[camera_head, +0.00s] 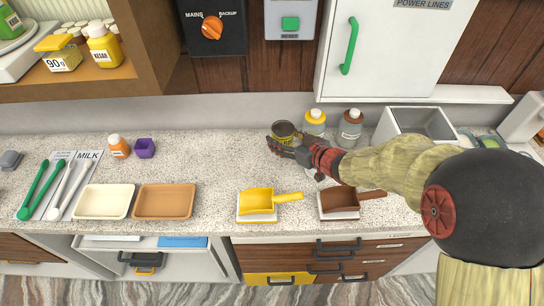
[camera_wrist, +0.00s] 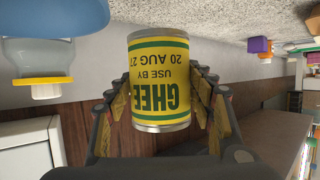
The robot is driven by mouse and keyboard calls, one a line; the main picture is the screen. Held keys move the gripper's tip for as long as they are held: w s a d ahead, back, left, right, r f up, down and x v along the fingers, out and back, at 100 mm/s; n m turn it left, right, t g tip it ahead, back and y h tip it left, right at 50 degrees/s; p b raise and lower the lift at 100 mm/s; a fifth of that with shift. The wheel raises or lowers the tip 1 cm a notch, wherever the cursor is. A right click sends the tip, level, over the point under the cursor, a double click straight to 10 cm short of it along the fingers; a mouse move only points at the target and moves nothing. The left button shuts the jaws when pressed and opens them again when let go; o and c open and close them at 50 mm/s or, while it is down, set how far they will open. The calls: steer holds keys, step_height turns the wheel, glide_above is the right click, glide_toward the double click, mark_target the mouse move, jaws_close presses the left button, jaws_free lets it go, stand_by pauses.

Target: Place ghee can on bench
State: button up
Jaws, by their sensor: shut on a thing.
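The ghee can (camera_wrist: 160,85) is a yellow and green tin with silver rims and the label "GHEE USE BY 20 AUG 27". It sits between the fingers of my gripper (camera_wrist: 155,105), which is shut on it. I cannot tell from these views whether the can touches the bench.
A yellow scoop (camera_head: 257,202) and a brown scoop (camera_head: 340,202) lie at the front. The bench between cup and can is clear.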

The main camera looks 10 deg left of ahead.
steer(key=a+f+b, duration=0.1)
steer(key=a+f, duration=0.3)
steer(key=f, duration=0.1)
steer(key=shift+b, duration=0.4)
steer(key=shift+a+f+b, duration=0.15)
steer(key=shift+f+b, duration=0.3)
steer(key=shift+f, duration=0.45)
steer(key=shift+a+f+b, duration=0.15)
steer(key=shift+f+b, duration=0.25)
steer(key=shift+f, duration=0.5)
steer(key=shift+f, duration=0.1)
steer(key=o, duration=1.5)
steer(key=shift+f, duration=0.15)
steer(key=shift+c, duration=0.2)
steer(key=shift+d+r, duration=0.15)
steer(key=shift+r, duration=0.15)
steer(key=p+v, duration=0.3)
steer(key=v, duration=0.8)
steer(key=shift+s+d, duration=0.2)
steer(key=shift+s, duration=0.1)
